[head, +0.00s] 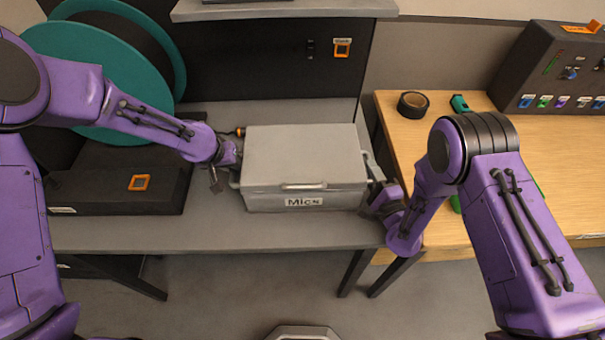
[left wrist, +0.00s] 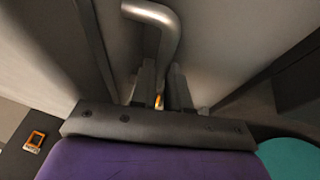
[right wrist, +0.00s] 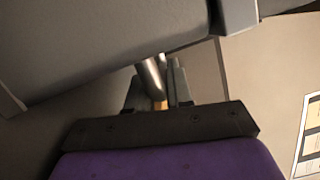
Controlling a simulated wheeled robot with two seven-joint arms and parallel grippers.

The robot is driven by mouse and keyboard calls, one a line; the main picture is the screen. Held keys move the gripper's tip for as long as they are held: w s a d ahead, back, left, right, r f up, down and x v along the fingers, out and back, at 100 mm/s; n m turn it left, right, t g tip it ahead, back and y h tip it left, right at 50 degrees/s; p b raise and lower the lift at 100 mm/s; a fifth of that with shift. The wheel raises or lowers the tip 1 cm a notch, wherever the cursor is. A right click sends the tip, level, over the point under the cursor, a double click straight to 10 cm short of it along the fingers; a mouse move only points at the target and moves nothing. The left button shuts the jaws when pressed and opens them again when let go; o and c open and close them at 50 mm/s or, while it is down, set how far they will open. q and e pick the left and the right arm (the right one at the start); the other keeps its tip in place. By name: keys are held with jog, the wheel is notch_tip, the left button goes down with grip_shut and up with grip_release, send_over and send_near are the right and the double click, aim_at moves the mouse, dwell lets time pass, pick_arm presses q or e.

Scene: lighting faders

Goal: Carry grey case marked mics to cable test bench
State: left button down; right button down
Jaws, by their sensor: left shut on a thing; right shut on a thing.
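The grey case (head: 303,155) with a "Mics" label (head: 304,202) is on or just above the grey bench (head: 270,232); I cannot tell if it touches. It looks level, with its lid closed. My left gripper (head: 232,172) is shut on the handle at the case's left end; the bent metal handle (left wrist: 158,40) shows between its fingers in the left wrist view. My right gripper (head: 372,190) is shut on the handle at the right end; that metal handle (right wrist: 152,75) shows between its fingers in the right wrist view. Nothing in view is labelled as the cable test bench.
A teal cable reel (head: 105,80) and a dark box (head: 120,192) stand left of the case. A shelf (head: 285,10) overhangs the back. A wooden table (head: 415,150) to the right holds black tape (head: 413,105) and a dark control box (head: 555,75). A gap separates the tables.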

jog(key=shift+r, duration=0.1)
